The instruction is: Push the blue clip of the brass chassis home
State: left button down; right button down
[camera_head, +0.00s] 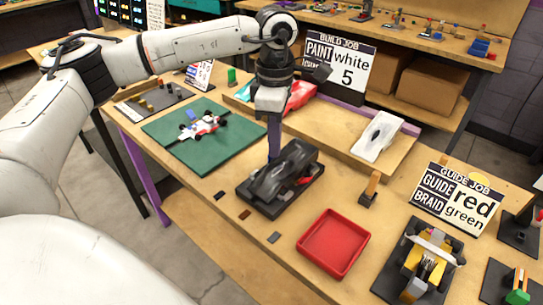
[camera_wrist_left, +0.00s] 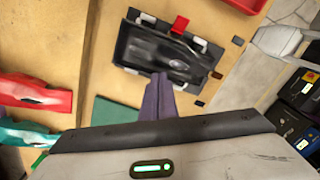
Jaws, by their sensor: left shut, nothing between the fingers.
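My left gripper (camera_head: 273,142) is shut and empty. It points down at the far-left long side of a dark car body (camera_head: 284,172) in a black cradle (camera_head: 262,203). In the left wrist view its fingertips (camera_wrist_left: 160,82) are at the body's near edge; I cannot tell whether they touch. A small blue bit (camera_head: 269,156) shows by the fingertips and may be the blue clip; most of it is hidden. A red clip (camera_wrist_left: 180,25) stands out on the opposite side. No brass shows on this car; a yellow-brass car (camera_head: 424,268) stands at the right. My right gripper is not in view.
A red tray (camera_head: 334,242) stands in front of the cradle. A green mat (camera_head: 170,150) with a white-and-red car (camera_head: 201,127) lies left. A wooden post (camera_head: 372,187), signs and a white shell (camera_head: 377,137) stand farther right. Small flat pieces lie near the front edge.

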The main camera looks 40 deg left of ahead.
pick_arm(q)
jog(key=shift+a, duration=0.5)
jog(key=shift+a+f, duration=0.15)
jog(key=shift+a, duration=0.3)
notch_tip(320, 180, up, 8)
jog(key=p, duration=0.6)
dwell(3.2)
dwell(0.5)
